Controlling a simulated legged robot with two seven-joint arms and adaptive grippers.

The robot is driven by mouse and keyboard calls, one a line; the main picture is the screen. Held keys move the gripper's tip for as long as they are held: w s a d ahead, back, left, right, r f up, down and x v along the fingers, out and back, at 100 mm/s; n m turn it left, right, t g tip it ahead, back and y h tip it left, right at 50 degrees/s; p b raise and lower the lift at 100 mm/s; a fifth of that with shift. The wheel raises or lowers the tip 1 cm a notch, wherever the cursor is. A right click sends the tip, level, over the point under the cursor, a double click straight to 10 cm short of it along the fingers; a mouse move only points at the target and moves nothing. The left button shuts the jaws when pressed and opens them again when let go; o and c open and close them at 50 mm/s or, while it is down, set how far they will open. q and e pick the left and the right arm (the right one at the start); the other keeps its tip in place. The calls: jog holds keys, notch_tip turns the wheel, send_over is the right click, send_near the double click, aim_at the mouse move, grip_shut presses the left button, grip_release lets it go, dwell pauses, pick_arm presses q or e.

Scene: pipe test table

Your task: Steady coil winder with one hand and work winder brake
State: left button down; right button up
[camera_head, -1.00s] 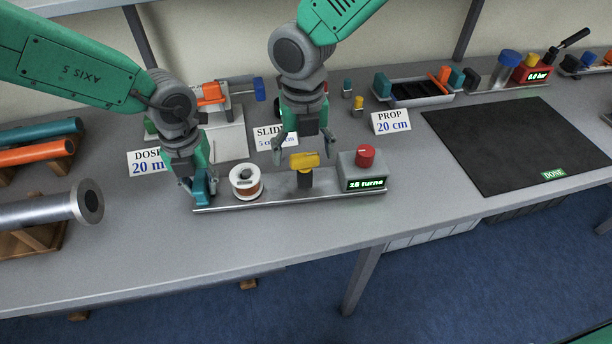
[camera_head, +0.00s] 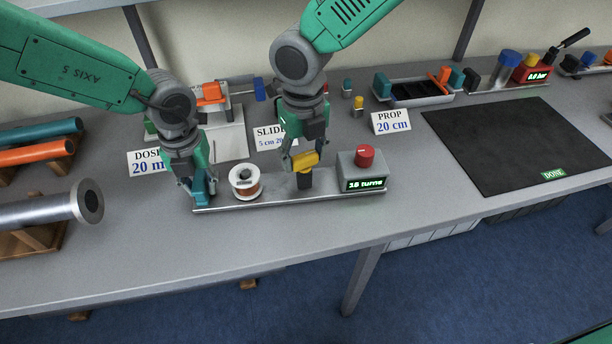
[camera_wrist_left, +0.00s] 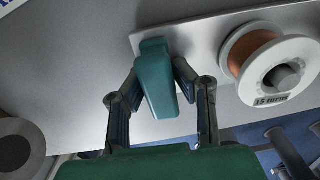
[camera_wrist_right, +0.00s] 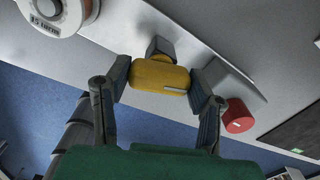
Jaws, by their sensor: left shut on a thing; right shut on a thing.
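The coil winder is a long metal base plate (camera_head: 275,199) on the table. It carries a teal handle (camera_head: 199,188) at its left end, a white spool of copper wire (camera_head: 245,182), a yellow brake knob (camera_head: 304,161) on a dark post, and a grey box (camera_head: 361,173) with a red knob (camera_head: 365,155) and a lit turns display. My left gripper (camera_wrist_left: 158,75) is shut on the teal handle, which also shows in the left wrist view (camera_wrist_left: 157,86). My right gripper (camera_wrist_right: 160,78) is shut on the yellow brake knob, with a finger at each end.
Signs reading DOSE (camera_head: 146,163), SLIDE (camera_head: 268,137) and PROP (camera_head: 390,122) stand behind the winder. A black mat (camera_head: 520,145) lies to the right. Pipes on wooden stands (camera_head: 50,212) are at the left. The table in front of the winder is clear.

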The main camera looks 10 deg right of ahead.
jog(key=shift+a, duration=0.1)
jog(key=n, duration=0.3)
jog(key=shift+n, duration=0.4)
jog(key=n, duration=0.3)
jog(key=shift+a, duration=0.1)
jog(key=o, duration=1.4)
jog(key=shift+c, duration=0.2)
